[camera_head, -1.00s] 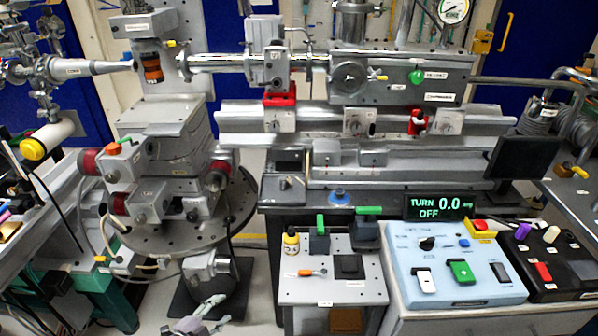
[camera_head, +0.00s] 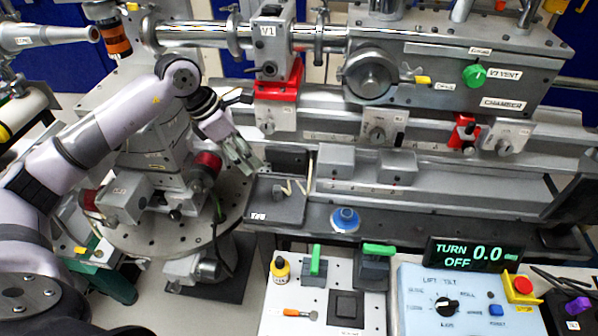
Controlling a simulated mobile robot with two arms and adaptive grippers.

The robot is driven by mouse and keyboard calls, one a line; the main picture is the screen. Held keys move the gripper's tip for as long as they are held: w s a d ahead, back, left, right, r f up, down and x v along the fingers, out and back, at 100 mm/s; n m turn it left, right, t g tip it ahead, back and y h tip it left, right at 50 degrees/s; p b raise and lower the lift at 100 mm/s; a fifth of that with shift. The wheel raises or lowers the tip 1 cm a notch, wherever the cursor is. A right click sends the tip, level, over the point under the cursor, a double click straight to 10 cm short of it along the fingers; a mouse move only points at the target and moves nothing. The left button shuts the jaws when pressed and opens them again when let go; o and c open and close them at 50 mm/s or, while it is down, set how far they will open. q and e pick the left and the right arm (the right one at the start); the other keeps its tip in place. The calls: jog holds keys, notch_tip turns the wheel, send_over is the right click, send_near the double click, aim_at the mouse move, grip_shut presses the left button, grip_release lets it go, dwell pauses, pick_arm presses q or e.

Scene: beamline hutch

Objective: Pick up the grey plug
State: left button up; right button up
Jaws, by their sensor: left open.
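A small grey piece that looks like the grey plug (camera_head: 284,189) lies in a dark shallow tray (camera_head: 272,212) on the bench ledge, beside a pale bent piece. It is too small to make out its shape. My left arm comes in from the left, and its gripper (camera_head: 246,163) is open and empty above and to the left of the tray, apart from the plug. My right gripper is not in view.
The round perforated stage (camera_head: 165,232) with its stacked blocks stands left of the tray. A blue round knob (camera_head: 344,219) sits to the right. The chamber (camera_head: 450,75) and rail are behind.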

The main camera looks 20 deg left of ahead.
pick_arm(q)
jog(key=p, duration=0.2)
send_near(276, 188)
jog(key=shift+y, duration=0.3)
jog(key=p+x, duration=0.1)
jog(key=x, duration=0.4)
jog(key=shift+d+f, duration=0.1)
jog(key=shift+f, duration=0.3)
jog(key=shift+w+d+f+p, duration=0.1)
jog(key=shift+d+f+p, duration=0.1)
jog(key=shift+p, duration=0.2)
jog(key=p+x, duration=0.1)
jog(key=x, duration=0.2)
jog(key=shift+w+d+f+p, duration=0.2)
jog(key=shift+d+f+p, duration=0.05)
jog(key=shift+d+p, duration=0.05)
jog(key=shift+w+d+f, duration=0.1)
jog(key=shift+f, duration=0.35)
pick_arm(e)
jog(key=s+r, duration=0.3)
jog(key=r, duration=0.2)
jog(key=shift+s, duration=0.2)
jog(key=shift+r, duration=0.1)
